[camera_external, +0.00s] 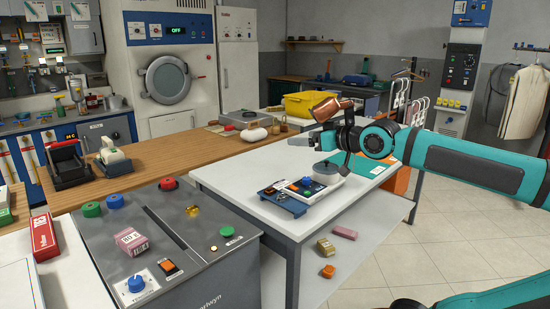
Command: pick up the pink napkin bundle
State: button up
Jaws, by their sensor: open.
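My gripper (300,141) is above the far part of the white table (222,178), pointing left. Its jaws are small and partly hidden by the wrist, and I see nothing held between them. I cannot tell for sure which thing is the pink napkin bundle. A small pink block (344,232) lies on the table's low shelf, below and well apart from my gripper. A pink-and-white printed pack (131,240) sits on the grey machine at the front left, far from my gripper.
A yellow bin (307,104) is behind. A yellowish box (326,247) and an orange piece (328,271) share the low shelf. The floor at right is clear.

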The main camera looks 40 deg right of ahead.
jog(key=w+a+g+y, duration=0.1)
jog(key=w+a+g, duration=0.2)
jog(key=w+a, duration=0.65)
jog(key=n+g+h, duration=0.1)
jog(key=n+g, duration=0.1)
jog(key=g, duration=0.7)
send_over(131, 238)
jog(key=s, duration=0.5)
notch_tip(131, 238, down, 14)
jog(key=x, duration=0.5)
jog(key=d+x, duration=0.1)
jog(key=x, duration=1)
jog(key=shift+d+f, duration=0.25)
jog(key=shift+f, duration=0.1)
jog(key=shift+c, duration=0.2)
jog(key=c, duration=1)
